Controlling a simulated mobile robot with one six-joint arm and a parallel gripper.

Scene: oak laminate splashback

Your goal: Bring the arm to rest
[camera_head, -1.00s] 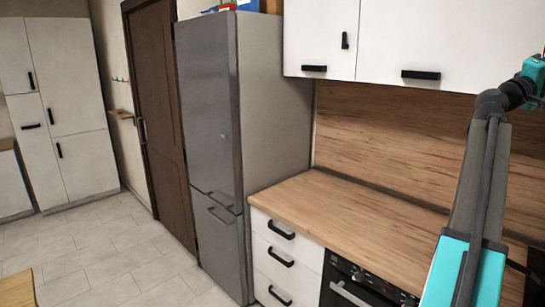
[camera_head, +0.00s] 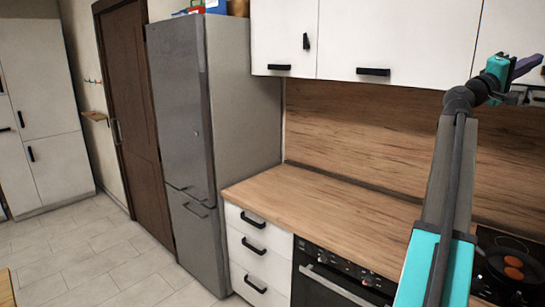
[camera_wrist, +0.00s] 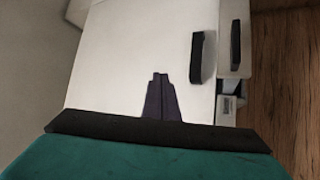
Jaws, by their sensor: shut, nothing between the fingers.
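My gripper (camera_head: 526,67) is at the upper right of the head view, raised in front of the white wall cupboards (camera_head: 412,40). My arm rises from the lower right over the cooker side of the counter. In the wrist view my gripper's dark fingers (camera_wrist: 160,98) lie together with nothing between them. A white cupboard front (camera_wrist: 135,55) with a black handle (camera_wrist: 197,57) fills much of that view behind them. I cannot tell the exact gap between the fingertips and the cupboard.
The wooden counter (camera_head: 310,205) is bare. An oven (camera_head: 335,280) sits beneath it, and a hob with a pan (camera_head: 512,268) holding orange-red round things is at the right. A grey fridge (camera_head: 185,150) stands left. The tiled floor (camera_head: 85,255) is open.

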